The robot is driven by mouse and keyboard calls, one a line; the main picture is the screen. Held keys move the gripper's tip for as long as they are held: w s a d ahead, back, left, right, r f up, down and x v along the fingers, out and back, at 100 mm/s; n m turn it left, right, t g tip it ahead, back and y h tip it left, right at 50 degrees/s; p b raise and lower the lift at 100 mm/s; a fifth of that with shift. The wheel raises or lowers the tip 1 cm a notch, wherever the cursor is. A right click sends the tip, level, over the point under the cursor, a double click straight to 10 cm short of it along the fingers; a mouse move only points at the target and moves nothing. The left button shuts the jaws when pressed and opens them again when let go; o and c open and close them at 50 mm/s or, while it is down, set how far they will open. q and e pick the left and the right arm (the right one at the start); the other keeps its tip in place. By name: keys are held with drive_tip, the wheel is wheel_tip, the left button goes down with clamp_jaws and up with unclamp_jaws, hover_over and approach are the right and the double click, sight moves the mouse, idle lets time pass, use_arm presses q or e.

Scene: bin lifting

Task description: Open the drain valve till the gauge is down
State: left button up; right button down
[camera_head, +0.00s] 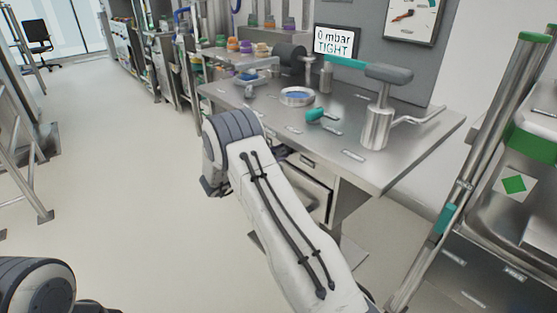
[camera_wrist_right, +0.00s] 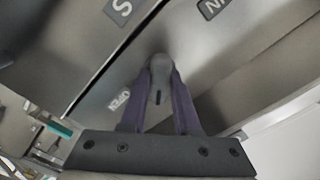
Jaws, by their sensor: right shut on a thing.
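In the right wrist view the two dark purple fingers of my right gripper (camera_wrist_right: 159,75) are shut on a grey rounded lever (camera_wrist_right: 160,68), which seems to be the drain valve handle. A label reading OPEN (camera_wrist_right: 119,100) lies just left of it on the metal surface. In the head view this gripper is hidden behind my right arm. A sign (camera_head: 333,42) reads "0 mbar TIGHT". My left gripper is out of view.
A steel bench (camera_head: 350,125) carries a metal post with a grey and teal handle (camera_head: 388,72), a blue-filled dish (camera_head: 297,96) and a small teal-ended item (camera_head: 315,114). A green-topped steel frame (camera_head: 531,36) stands at right.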

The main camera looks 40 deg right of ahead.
drive_tip(key=m+b, duration=0.5)
drive_tip(key=shift+f, duration=0.3)
drive_tip(key=shift+r+m+b, duration=0.2)
drive_tip(key=shift+m+b, duration=1.5)
drive_tip(key=shift+b, duration=0.1)
drive_tip(key=c, duration=0.6)
unclamp_jaws()
drive_tip(key=shift+c, duration=0.2)
drive_tip(key=a+p, duration=0.1)
drive_tip(key=a, duration=0.9)
drive_tip(key=shift+s+a+p, duration=0.25)
drive_tip(key=shift+s+p, duration=0.15)
drive_tip(key=shift+s, duration=0.05)
drive_tip(key=shift+r, duration=0.1)
